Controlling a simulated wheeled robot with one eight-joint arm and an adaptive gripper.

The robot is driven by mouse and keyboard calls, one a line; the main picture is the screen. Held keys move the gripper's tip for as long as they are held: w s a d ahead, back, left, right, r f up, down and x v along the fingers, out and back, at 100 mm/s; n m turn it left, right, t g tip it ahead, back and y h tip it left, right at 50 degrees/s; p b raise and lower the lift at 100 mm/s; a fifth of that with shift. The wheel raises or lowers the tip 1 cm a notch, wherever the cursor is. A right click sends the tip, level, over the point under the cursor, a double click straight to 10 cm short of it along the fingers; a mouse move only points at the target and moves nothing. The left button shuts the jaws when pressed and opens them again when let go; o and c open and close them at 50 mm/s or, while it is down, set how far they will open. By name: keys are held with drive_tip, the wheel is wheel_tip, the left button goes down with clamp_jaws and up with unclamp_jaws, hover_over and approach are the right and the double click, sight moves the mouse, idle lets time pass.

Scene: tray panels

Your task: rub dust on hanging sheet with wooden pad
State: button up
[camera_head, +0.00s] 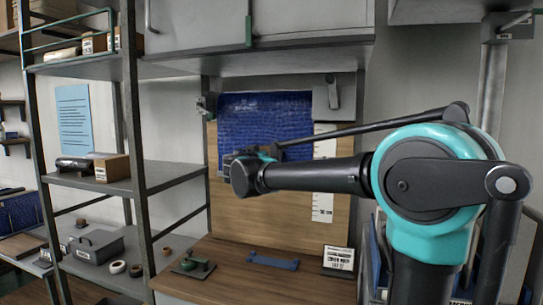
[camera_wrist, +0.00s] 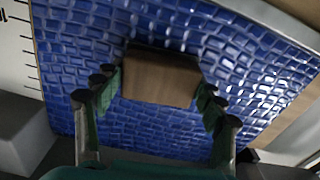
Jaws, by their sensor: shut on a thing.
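The hanging sheet (camera_head: 265,115) is blue with a block-like pattern, against the wooden back panel; it fills much of the wrist view (camera_wrist: 75,60). Faint pale marks show near its upper left in the head view; I cannot tell for sure whether they are dust. My gripper (camera_wrist: 160,88) is shut on the wooden pad (camera_wrist: 160,80), a brown block between its green-lined fingers. The pad faces the sheet; whether it touches cannot be told. In the head view my arm hides the pad and the sheet's lower part.
A white ruled strip (camera_head: 323,175) hangs right of the sheet. The wooden bench (camera_head: 225,262) below holds a green-handled tool (camera_head: 194,264), a blue handle-shaped piece (camera_head: 272,260) and a label card (camera_head: 338,258). A metal shelf rack (camera_head: 140,120) stands left, and a cabinet overhangs above.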

drive_tip(key=shift+w+a, duration=0.7)
drive_tip(key=shift+a, duration=1)
drive_tip(key=shift+w+a, duration=0.65)
drive_tip(key=shift+a, duration=1.1)
drive_tip(key=shift+w+a, duration=0.7)
drive_tip(key=shift+a, duration=1)
drive_tip(key=shift+c, duration=0.4)
drive_tip(key=shift+s, duration=0.15)
drive_tip(key=shift+v, duration=2.9)
drive_tip(key=v, duration=0.3)
